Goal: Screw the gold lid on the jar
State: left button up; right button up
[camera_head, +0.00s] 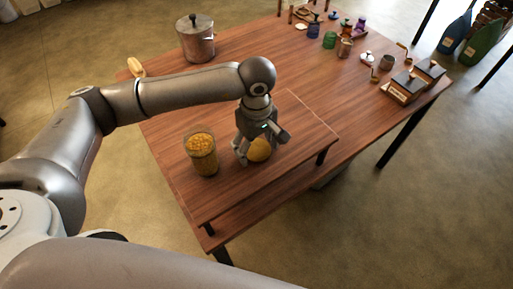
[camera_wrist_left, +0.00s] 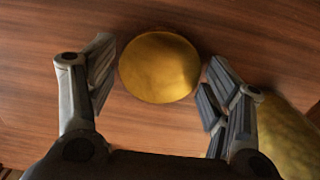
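The gold lid (camera_head: 260,149) lies on the raised wooden board, with my left gripper (camera_head: 255,150) right above it. In the left wrist view the round lid (camera_wrist_left: 160,67) sits between and a little beyond the fingers of my open left gripper (camera_wrist_left: 157,88), with a gap on both sides. The clear jar (camera_head: 201,153), filled with yellow pieces, stands upright and open just left of the gripper. Part of the jar (camera_wrist_left: 285,135) shows at the right edge of the left wrist view, behind the right finger. My right gripper is in neither view.
The raised board (camera_head: 292,120) stands on the wooden table (camera_head: 270,60). A metal pot (camera_head: 196,42) is at the back left. Small colored bottles (camera_head: 329,40) and wooden grinders (camera_head: 406,87) stand toward the back right. The board right of the lid is clear.

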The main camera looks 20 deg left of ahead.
aim_at(203, 153)
pick_arm(q)
jog(key=shift+c, duration=1.4)
jog(key=shift+r, duration=0.15)
jog(key=shift+w+r, duration=0.1)
jog(key=shift+r, duration=0.45)
jog(key=s+a+r+b, duration=0.3)
jog(key=s+r+b, duration=0.2)
jog(key=s+r, duration=0.6)
jog(key=s, duration=0.3)
jog(key=shift+r, duration=0.3)
